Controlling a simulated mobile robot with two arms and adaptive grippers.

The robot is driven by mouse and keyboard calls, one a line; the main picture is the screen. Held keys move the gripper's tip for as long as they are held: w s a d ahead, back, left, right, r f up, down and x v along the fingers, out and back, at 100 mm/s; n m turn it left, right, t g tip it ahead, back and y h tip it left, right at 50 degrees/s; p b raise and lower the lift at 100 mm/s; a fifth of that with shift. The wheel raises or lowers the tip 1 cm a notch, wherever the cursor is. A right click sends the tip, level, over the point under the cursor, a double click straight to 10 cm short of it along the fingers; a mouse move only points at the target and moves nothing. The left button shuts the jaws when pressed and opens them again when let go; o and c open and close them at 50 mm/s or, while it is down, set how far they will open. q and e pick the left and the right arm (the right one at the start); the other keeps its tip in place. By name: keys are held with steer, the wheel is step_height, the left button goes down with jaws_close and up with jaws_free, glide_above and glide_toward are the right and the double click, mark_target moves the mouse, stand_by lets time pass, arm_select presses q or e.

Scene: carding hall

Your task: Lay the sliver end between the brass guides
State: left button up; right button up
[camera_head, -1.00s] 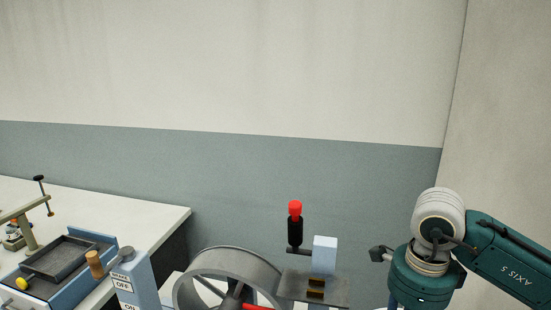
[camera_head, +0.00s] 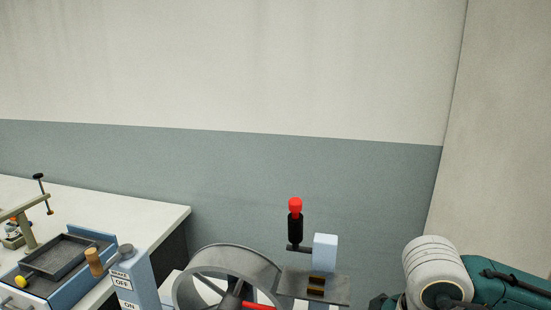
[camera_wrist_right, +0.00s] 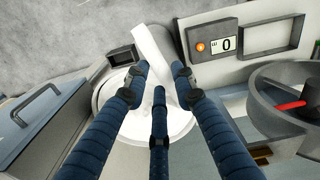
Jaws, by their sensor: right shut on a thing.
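The white sliver end (camera_wrist_right: 152,50) sticks up between the fingertips of my right gripper (camera_wrist_right: 157,82) in the right wrist view. The gripper's blue fingers are shut on it. Below it is a round white can (camera_wrist_right: 182,118), partly hidden by the fingers. The brass guides (camera_head: 316,285) are two small blocks on a grey plate (camera_head: 338,291) in the head view. The gripper is away from the guides. In the head view only my right arm shows at the lower right, with its fingers out of frame. My left gripper is not in view.
A grey drum (camera_head: 228,262) stands left of the guides, and a red-topped black post (camera_head: 295,222) behind them. A panel with a "0" display (camera_wrist_right: 219,44) is near the can. A white table (camera_head: 110,207) with a dark tray (camera_head: 60,255) is at left.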

steer(key=shift+w, duration=0.1)
stand_by(0.5)
steer(key=w+d+r+m, duration=0.4)
steer(key=w+d+m, duration=0.2)
steer(key=w+d, duration=0.1)
steer(key=w+d+r+m, duration=0.3)
steer(key=w+d+m, duration=0.3)
steer(key=w+d, duration=0.1)
step_height(320, 180, down, 15)
steer(key=shift+w+a+r+p, duration=0.1)
steer(key=shift+w+p, duration=0.05)
steer(key=shift+p, duration=0.8)
step_height(320, 180, down, 4)
steer(key=shift+f+p, duration=0.1)
steer(key=shift+p, duration=0.5)
steer(key=shift+f, duration=0.15)
